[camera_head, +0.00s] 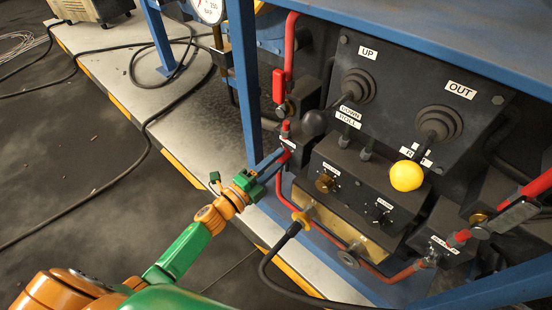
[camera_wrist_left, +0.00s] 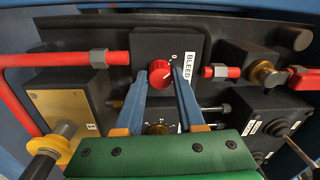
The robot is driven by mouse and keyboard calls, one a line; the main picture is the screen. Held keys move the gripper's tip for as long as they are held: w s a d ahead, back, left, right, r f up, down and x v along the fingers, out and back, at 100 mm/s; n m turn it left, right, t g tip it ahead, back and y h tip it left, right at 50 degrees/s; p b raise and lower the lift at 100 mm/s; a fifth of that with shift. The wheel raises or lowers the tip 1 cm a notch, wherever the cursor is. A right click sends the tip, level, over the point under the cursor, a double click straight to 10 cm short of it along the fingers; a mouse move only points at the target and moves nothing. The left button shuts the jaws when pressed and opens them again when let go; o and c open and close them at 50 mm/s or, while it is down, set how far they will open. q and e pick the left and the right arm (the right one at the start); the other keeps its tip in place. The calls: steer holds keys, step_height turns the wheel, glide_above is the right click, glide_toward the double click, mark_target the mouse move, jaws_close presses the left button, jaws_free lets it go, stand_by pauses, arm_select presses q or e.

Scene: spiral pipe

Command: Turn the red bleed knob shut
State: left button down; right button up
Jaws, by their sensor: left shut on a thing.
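The red bleed knob (camera_wrist_left: 160,73) is on a black block (camera_wrist_left: 150,44) beside a white BLEED label (camera_wrist_left: 187,94) in the left wrist view. A small 0 mark shows just above the knob. My left gripper (camera_wrist_left: 161,80) has its two blue fingers on either side of the knob and is shut on it. My right gripper does not show.
Red pipes (camera_wrist_left: 100,58) run to both sides of the knob. A brass-faced block (camera_wrist_left: 67,112) and a yellow fitting with a black hose (camera_head: 300,219) are close by. A blue post (camera_head: 243,80) stands beside my left gripper, and a yellow ball-topped lever (camera_head: 406,176) sticks out rightward.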

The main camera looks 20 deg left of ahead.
arm_select(q)
steer(key=shift+n, duration=0.6)
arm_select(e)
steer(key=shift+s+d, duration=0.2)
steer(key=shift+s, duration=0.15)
arm_select(q)
steer(key=c, duration=0.5)
jaws_free()
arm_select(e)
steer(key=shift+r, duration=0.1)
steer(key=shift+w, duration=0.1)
arm_select(q)
steer(key=p+v, duration=0.1)
steer(key=v, duration=0.6)
steer(key=shift+s, duration=0.1)
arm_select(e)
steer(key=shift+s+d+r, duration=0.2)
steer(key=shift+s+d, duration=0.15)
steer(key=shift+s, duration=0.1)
